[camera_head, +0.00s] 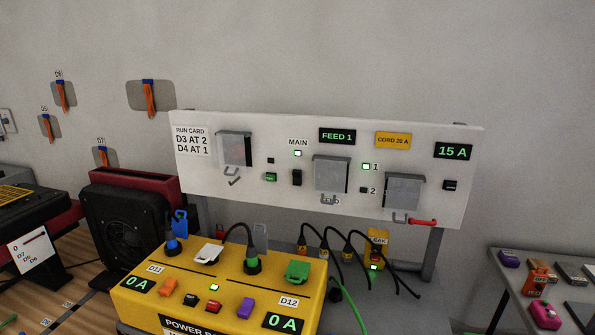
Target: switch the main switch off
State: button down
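The main switch (297,178) is a small black switch on the white upright panel (455,200). It sits below the MAIN label (298,142) and a lit green indicator (297,153). It is uncovered in this view, and a grey clear-fronted cover (332,174) is just to its right. The switch is too small to tell which way it is tipped. My gripper is not in view.
A yellow power box (150,306) with plugs stands in front of the panel. Black cords (345,260) hang below it. A red-and-black fan unit (128,215) is at left. A grey table (505,285) with small parts is at right. A red handle (422,222) juts from the panel's lower right.

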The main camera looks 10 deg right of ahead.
aim_at(296, 174)
jog(key=i+j+z, duration=0.1)
jog(key=i+j, duration=0.2)
jog(key=i+j+z, duration=0.15)
jog(key=j, duration=0.3)
jog(key=i+j+z, duration=0.1)
jog(key=i+j, duration=0.3)
